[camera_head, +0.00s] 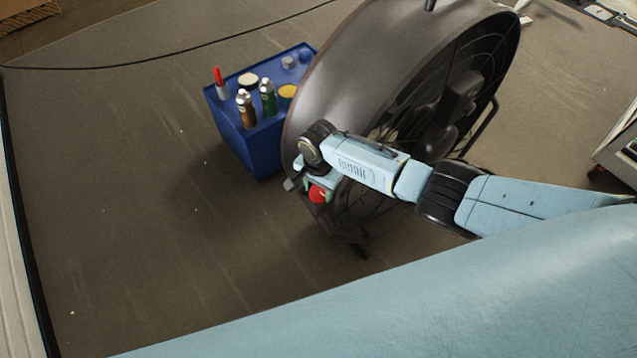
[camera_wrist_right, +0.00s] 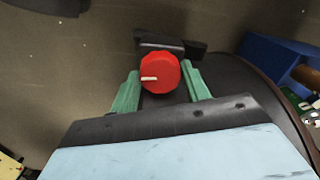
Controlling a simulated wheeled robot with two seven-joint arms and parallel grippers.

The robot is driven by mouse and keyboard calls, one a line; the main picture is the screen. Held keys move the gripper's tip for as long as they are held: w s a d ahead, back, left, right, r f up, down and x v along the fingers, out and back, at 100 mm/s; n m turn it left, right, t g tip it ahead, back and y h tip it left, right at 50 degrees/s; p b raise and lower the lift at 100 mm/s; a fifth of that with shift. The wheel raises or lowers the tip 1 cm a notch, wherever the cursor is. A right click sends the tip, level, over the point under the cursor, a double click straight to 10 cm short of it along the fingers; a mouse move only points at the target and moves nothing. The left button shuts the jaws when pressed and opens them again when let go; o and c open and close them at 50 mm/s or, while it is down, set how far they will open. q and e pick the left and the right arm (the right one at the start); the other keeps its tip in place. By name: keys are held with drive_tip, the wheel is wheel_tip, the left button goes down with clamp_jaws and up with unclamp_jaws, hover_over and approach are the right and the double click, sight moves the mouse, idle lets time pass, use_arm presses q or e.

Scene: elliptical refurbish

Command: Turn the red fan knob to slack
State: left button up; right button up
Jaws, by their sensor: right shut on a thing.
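The red fan knob (camera_head: 318,194) is at the near lower edge of the large dark drum fan (camera_head: 345,65). My right gripper (camera_head: 312,186) reaches it from the right, and its wrist and fingers hide part of the mount. In the right wrist view the round red knob (camera_wrist_right: 160,74) sits between the two green fingers of my right gripper (camera_wrist_right: 160,82), which is shut on it. A short white mark on the knob's face points to the left in that view. A dark bracket (camera_wrist_right: 165,43) shows just behind the knob. My left gripper is not in view.
A blue cart (camera_head: 250,146) with spray cans, jars and a red-topped bottle stands close left of the fan. A black cable (camera_head: 150,63) crosses the floor at the back. The floor on the left (camera_head: 120,200) is clear. Grey equipment (camera_head: 622,150) stands at the right edge.

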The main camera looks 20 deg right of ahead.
drive_tip(key=shift+n+p, duration=0.7)
drive_tip(key=shift+p, duration=0.1)
drive_tip(key=n, duration=0.2)
drive_tip(key=shift+s+n+p, duration=0.1)
drive_tip(key=shift+n+p, duration=0.2)
drive_tip(key=shift+p, duration=0.1)
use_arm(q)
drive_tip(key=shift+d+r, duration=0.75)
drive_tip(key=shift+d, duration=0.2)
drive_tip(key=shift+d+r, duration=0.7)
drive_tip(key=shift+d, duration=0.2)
use_arm(e)
drive_tip(key=shift+n, duration=1)
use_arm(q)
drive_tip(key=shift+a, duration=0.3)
use_arm(e)
drive_tip(key=o, duration=1)
drive_tip(key=shift+c, duration=0.2)
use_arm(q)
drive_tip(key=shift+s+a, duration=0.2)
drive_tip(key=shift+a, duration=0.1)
use_arm(e)
drive_tip(key=shift+d, duration=0.15)
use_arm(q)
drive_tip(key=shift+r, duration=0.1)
use_arm(e)
drive_tip(key=shift+r, duration=0.1)
